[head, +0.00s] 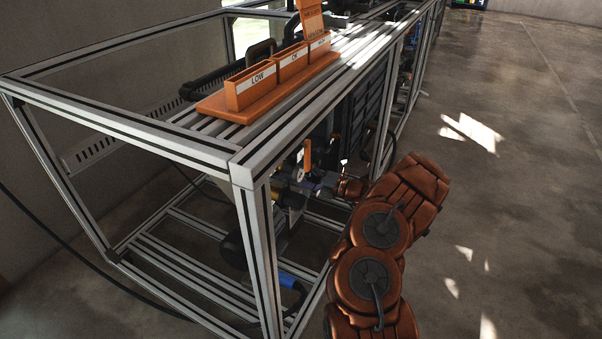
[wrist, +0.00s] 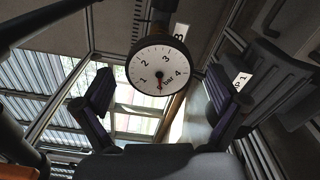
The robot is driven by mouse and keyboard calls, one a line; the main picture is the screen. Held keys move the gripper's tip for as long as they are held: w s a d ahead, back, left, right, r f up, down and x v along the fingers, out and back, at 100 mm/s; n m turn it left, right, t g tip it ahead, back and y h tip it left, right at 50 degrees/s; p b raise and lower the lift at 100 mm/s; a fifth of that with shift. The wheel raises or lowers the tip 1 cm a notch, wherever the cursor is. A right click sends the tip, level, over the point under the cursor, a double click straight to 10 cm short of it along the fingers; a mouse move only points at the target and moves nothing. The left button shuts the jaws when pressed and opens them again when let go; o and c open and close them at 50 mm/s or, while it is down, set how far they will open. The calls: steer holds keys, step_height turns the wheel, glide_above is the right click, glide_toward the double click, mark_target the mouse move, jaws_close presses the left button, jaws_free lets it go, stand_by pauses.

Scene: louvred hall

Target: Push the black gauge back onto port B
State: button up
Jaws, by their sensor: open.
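The black gauge (wrist: 159,69) has a white dial numbered 1 to 4 and a red needle pointing down. It is at the top middle of the wrist view, in front of a dark vertical fitting. A pale label (wrist: 180,32), apparently reading B, is partly visible just above right of it. My gripper (wrist: 159,82) is open, with one dark finger on each side of the gauge and visible gaps to both. Whether the gauge is seated on the port cannot be told. In the head view my gripper (head: 322,188) reaches into the frame from the right; the gauge is too small to make out surely.
An aluminium-profile frame (head: 245,158) surrounds the work area, with a front upright left of my gripper. An orange tray (head: 236,110) with labelled bins, one reading LOW, sits on top. A dark box with a white tag (wrist: 242,79) is right of the fingers. Open floor (head: 510,190) lies right.

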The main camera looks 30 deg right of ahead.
steer(key=p+v, duration=0.1)
steer(key=v, duration=0.1)
steer(key=shift+s+d+r+p, duration=0.2)
steer(key=shift+s+r+p, duration=0.05)
steer(key=shift+p, duration=0.1)
steer(key=p+v, duration=0.1)
steer(key=v, duration=0.2)
steer(key=shift+s+f+p, duration=0.15)
steer(key=shift+f+p, duration=0.1)
steer(key=shift+p, duration=0.15)
steer(key=v, duration=1.2)
steer(key=shift+d, duration=0.1)
